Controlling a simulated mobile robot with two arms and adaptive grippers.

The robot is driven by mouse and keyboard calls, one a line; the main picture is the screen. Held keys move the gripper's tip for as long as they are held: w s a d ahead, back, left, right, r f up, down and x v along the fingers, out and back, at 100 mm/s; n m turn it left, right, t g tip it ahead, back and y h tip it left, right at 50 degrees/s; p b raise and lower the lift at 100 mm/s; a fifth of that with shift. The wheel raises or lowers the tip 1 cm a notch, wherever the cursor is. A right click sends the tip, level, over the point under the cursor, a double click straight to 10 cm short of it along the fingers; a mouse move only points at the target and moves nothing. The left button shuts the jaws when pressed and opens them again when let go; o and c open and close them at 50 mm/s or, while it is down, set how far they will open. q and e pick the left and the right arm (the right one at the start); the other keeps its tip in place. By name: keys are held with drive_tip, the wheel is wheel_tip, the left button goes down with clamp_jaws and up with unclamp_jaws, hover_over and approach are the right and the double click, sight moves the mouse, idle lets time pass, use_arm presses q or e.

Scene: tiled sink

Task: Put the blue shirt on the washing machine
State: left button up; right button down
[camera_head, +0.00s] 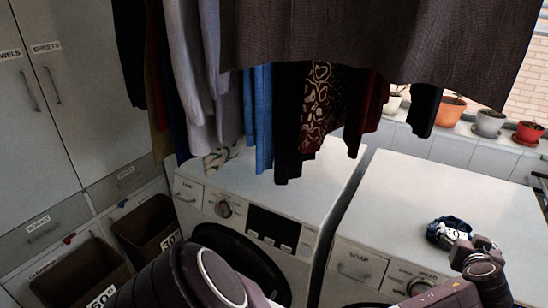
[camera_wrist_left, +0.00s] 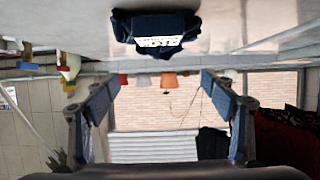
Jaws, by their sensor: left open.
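A small dark blue folded cloth bundle with a white lettered patch (camera_head: 447,231) lies on top of the right washing machine (camera_head: 408,200). It also shows at the top of the left wrist view (camera_wrist_left: 155,24). I cannot tell if it is a shirt. A brighter blue garment (camera_head: 260,118) hangs among other clothes above the left washing machine (camera_head: 290,200). My left gripper (camera_head: 482,257) is beside the dark blue bundle, apart from it. In the left wrist view its two fingers (camera_wrist_left: 160,88) are spread, with nothing between them. My right gripper is not in view.
Dark hanging clothes (camera_head: 385,40) fill the upper middle and hide part of the machines. Laundry bins (camera_head: 145,228) and tall cabinets (camera_head: 65,90) stand at left. Potted plants (camera_head: 488,122) line the back ledge. Much of the right machine's top is bare.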

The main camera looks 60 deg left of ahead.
use_arm(q)
drive_tip(key=s+d+f+m+t+h, duration=0.1)
drive_tip(key=s+d+m+t+h, duration=0.3)
drive_tip(key=s+d+m+h, duration=0.35)
drive_tip(key=s+f+g, duration=0.2)
drive_tip(key=s+f, duration=0.4)
drive_tip(key=f, duration=0.6)
drive_tip(key=s+d+f+g, duration=0.15)
drive_tip(key=s+f, duration=0.35)
drive_tip(key=f, duration=0.7)
drive_tip(key=s+f+g, duration=0.3)
drive_tip(key=s+f, duration=0.3)
drive_tip(key=f, duration=0.5)
drive_tip(key=s+a+f+m+g, duration=0.1)
drive_tip(key=s+f+g, duration=0.1)
drive_tip(key=s+f, duration=0.7)
drive_tip(key=s+a+f+g, duration=0.2)
drive_tip(key=s+f, duration=0.5)
drive_tip(key=s, duration=0.4)
drive_tip(key=s+a+f+g, duration=0.1)
drive_tip(key=s+f+g, duration=0.1)
drive_tip(key=s, duration=0.8)
drive_tip(key=s+a+f+g, duration=0.1)
drive_tip(key=s+f, duration=0.3)
drive_tip(key=s, duration=0.7)
drive_tip(key=shift+s+a+g, duration=0.3)
drive_tip(key=shift+a+g, duration=0.05)
drive_tip(key=shift+a, duration=0.3)
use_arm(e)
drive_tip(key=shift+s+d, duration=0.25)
